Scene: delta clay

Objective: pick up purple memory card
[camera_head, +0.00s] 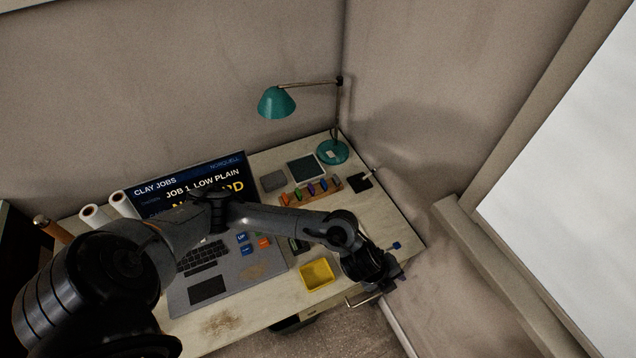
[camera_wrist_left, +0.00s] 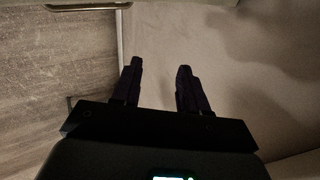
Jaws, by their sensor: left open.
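A small wooden rack (camera_head: 308,194) at the back of the desk holds several coloured cards in a row. One of them looks purple (camera_head: 311,189), though it is very small here. My left arm reaches across the desk from the left. My left gripper (camera_head: 398,279) is at the desk's right front edge, well to the front and right of the rack. In the left wrist view its two dark fingers (camera_wrist_left: 160,80) stand apart with nothing between them. The rack and cards do not show there. My right gripper is in neither view.
A yellow tray (camera_head: 317,275) sits just left of my gripper. A laptop (camera_head: 208,290) fills the left of the desk, partly behind my arm. A teal lamp (camera_head: 276,103) stands behind the rack. A small blue object (camera_head: 396,245) lies near the right edge.

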